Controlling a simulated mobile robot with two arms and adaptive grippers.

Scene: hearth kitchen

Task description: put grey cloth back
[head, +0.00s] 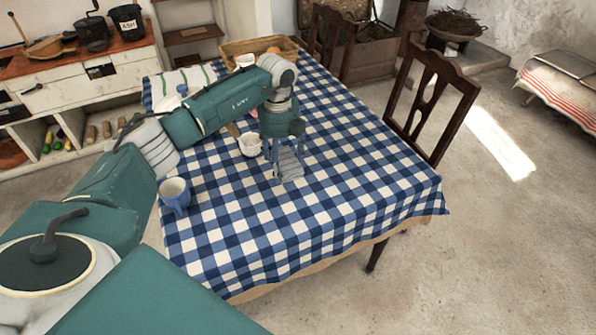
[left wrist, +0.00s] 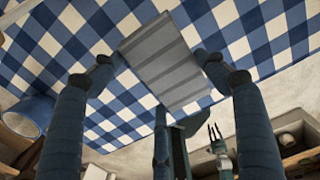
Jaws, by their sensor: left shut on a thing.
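The grey cloth (head: 290,166) is a small folded piece with lighter and darker bands. My left gripper (head: 286,160) points down over the middle of the checked table and is shut on the cloth. In the left wrist view the cloth (left wrist: 166,62) lies between the finger ends, over the blue and white tablecloth. Whether it touches the table is hard to tell. My right gripper is out of the head view. A small shape with dark prongs (left wrist: 216,141) low in the left wrist view may be it, too small to read.
A blue mug (head: 175,194) stands near the table's left edge and a white cup (head: 250,145) close left of my gripper. A wooden tray (head: 228,48) and a striped towel (head: 180,80) lie at the far end. The near right tabletop is clear. Chairs (head: 430,95) flank the right side.

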